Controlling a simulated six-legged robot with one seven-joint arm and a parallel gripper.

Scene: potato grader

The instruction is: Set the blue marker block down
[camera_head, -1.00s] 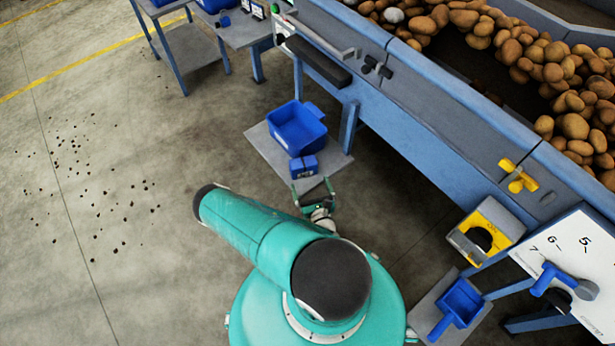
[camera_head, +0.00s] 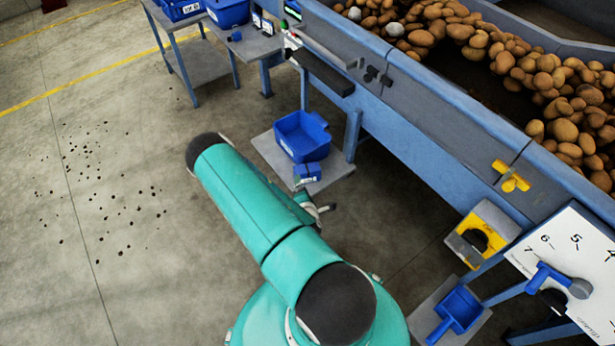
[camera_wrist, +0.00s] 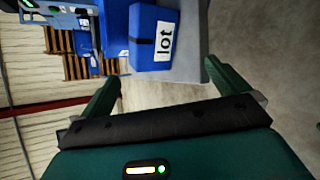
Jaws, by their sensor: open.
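The blue marker block (camera_head: 307,172) sits on the low grey shelf (camera_head: 272,155), close in front of the blue bin (camera_head: 302,136). In the wrist view the block (camera_wrist: 152,38) shows a white label reading "lot" and stands beyond my fingertips. My gripper (camera_wrist: 162,76) is open, its two green fingers apart with nothing between them. In the head view my teal arm hides most of the gripper; only a small part of the wrist shows to the right of the arm.
The potato grader (camera_head: 430,110) runs along the right with potatoes on top. A yellow-framed box (camera_head: 482,235), a blue scoop (camera_head: 458,308) and a numbered white dial plate (camera_head: 570,255) are at the lower right. Open floor lies to the left.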

